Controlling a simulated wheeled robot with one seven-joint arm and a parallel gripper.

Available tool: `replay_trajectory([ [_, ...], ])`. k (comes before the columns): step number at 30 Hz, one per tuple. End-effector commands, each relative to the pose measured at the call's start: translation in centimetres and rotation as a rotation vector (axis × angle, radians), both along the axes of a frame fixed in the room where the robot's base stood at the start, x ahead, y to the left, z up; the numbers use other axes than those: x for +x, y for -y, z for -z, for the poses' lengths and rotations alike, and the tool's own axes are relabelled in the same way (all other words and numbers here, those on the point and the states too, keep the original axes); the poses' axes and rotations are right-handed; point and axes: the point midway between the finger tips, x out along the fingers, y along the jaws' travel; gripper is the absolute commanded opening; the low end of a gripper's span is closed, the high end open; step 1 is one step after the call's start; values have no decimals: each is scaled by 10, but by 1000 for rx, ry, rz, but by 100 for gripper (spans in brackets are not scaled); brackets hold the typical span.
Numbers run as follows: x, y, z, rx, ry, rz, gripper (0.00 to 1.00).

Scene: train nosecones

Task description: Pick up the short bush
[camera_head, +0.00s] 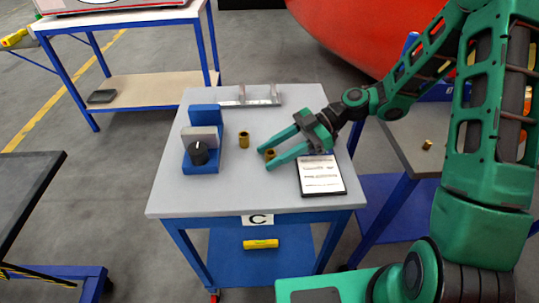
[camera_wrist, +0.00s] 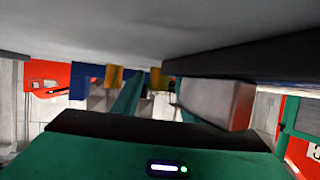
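The short bush (camera_head: 270,154) is a small brass cylinder standing on the grey table (camera_head: 205,200). A taller brass bush (camera_head: 244,139) stands to its left, beyond the fingertips. My gripper (camera_head: 264,159) is open and low over the table, reaching in from the right. Its two green fingers appear to lie either side of the short bush, with a gap visible. The wrist view appears upside down, with the table surface at the top. There the short bush (camera_wrist: 155,78) shows between the fingers and the taller bush (camera_wrist: 114,76) outside them.
A blue fixture (camera_head: 205,120) with a grey block and black knob stands at the left. A metal rail piece (camera_head: 250,96) lies at the back. A dark-framed document (camera_head: 320,175) lies just below the gripper. The table's front left is clear.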

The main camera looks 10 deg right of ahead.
Motion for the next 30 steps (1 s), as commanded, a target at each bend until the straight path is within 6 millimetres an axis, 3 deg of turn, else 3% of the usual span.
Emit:
replay_trajectory([
  [2, 0, 0, 0, 0, 0, 0, 40],
  [7, 0, 0, 0, 0, 0, 0, 3],
  [20, 0, 0, -6, 1, 2, -1, 3],
  [27, 1, 1, -40, 0, 7, 0, 3],
  [30, -9, -19, -53, 0, 3, -6, 3],
])
